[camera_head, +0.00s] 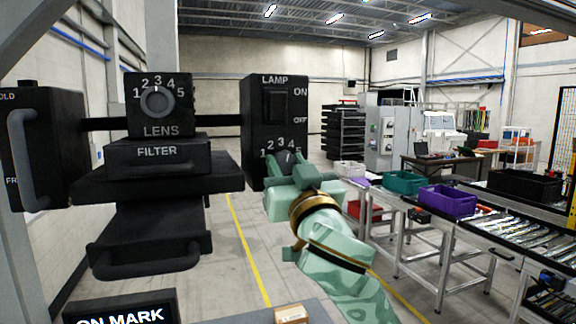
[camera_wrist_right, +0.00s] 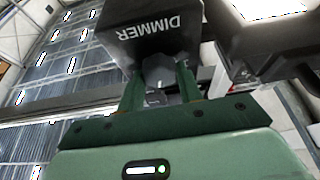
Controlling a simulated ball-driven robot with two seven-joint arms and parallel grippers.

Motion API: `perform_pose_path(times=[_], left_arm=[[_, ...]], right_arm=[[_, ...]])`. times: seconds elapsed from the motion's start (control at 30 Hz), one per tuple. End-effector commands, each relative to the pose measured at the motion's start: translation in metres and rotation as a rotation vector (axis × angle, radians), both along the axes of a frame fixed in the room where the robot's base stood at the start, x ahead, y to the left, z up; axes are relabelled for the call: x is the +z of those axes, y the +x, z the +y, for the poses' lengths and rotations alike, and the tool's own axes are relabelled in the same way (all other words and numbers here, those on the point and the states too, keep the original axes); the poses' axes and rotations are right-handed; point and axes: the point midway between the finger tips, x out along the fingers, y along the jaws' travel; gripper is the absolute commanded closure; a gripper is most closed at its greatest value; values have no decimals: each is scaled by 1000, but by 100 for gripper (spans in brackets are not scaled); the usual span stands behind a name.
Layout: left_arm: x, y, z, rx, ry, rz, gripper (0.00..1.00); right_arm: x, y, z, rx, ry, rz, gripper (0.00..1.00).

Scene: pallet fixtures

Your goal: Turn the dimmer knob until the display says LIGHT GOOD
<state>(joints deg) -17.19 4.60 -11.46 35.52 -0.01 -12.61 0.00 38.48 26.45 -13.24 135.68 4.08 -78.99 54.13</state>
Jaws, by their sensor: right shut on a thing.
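The dimmer knob (camera_head: 288,157) is grey and sits low on the black lamp box (camera_head: 258,130), under a dial marked 1 to 5. In the wrist view the knob (camera_wrist_right: 158,70) shows below the word DIMMER, between the green fingers of my right gripper (camera_wrist_right: 160,88). My right gripper (camera_head: 290,172) is shut on it and hides its lower part in the head view. The display (camera_head: 120,315) at the bottom left reads ON MARK; its lower part is cut off. LIGHT GOOD shows nowhere. My left gripper is out of view.
A lens box with its own knob (camera_head: 157,101), a FILTER drawer (camera_head: 157,165) and a black handle (camera_head: 145,262) stand to the left. The lamp switch (camera_head: 276,106) is above the dimmer. A small cardboard box (camera_head: 291,315) lies at the bottom edge. Conveyors with bins are at right.

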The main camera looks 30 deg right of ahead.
Motion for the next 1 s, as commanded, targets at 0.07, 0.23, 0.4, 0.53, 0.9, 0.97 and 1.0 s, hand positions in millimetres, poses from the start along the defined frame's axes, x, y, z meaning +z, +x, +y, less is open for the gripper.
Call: perform_pose_path(times=[0.07, 0.23, 0.4, 0.53, 0.9, 0.97, 1.0], left_arm=[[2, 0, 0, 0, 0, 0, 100], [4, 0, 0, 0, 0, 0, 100], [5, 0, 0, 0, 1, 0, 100], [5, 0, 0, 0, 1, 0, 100], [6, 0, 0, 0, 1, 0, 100], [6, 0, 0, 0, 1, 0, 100], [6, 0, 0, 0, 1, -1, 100]], right_arm=[[1, 0, 0, 1, 57, -13, 88], [1, 0, 0, 0, 155, -37, 88], [1, 0, 0, -3, 220, -55, 88], [2, 0, 0, -2, 250, -64, 88], [2, -1, 0, -3, 262, -71, 88], [3, -1, 0, -1, 263, -71, 88], [3, -1, 0, -1, 263, -71, 88]])
